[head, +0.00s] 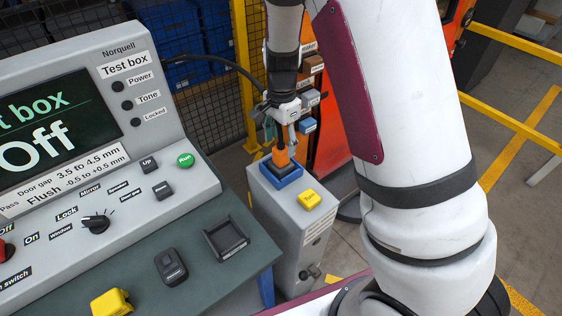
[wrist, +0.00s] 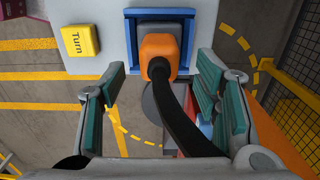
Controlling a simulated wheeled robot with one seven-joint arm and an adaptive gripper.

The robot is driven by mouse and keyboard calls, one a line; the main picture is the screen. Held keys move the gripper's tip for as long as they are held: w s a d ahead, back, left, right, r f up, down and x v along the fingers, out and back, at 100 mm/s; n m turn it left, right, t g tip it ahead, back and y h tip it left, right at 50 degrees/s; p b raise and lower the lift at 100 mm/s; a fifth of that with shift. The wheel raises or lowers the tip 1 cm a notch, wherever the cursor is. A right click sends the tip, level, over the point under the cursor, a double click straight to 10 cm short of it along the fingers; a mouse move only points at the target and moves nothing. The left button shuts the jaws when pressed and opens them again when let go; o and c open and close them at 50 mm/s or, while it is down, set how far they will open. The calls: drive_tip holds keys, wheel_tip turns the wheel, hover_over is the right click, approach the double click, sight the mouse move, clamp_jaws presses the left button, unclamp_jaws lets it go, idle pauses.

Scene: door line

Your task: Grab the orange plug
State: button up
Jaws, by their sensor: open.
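The orange plug (head: 281,157) sits upright in a blue-rimmed holder (head: 280,178) on top of a grey pedestal. In the wrist view the orange plug (wrist: 160,54) shows in the blue holder (wrist: 131,45), with a thick black cable running from it toward the camera. My gripper (head: 284,137) is right above the plug in the head view. In the wrist view my gripper (wrist: 160,92) is open, with one green-padded finger on each side of the plug and cable. The fingers look apart from the plug. I cannot tell the exact height between fingertips and plug.
A yellow button (head: 309,200) marked "Turn" in the wrist view is on the grey pedestal (head: 300,228) beside the holder. The test box (head: 120,150) with a screen reading "Off" stands at left. A yellow post (head: 244,70) and mesh fence are behind.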

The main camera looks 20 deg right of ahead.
sight(281, 155)
drive_tip(key=shift+s+a+f+p, duration=0.1)
drive_tip(key=shift+f+p, duration=0.15)
drive_tip(key=shift+f, duration=1.2)
drive_tip(key=shift+a+f+p, duration=0.1)
drive_tip(key=shift+f+p, duration=0.15)
drive_tip(key=shift+f, duration=1.15)
drive_tip(key=shift+d, duration=0.1)
clamp_jaws()
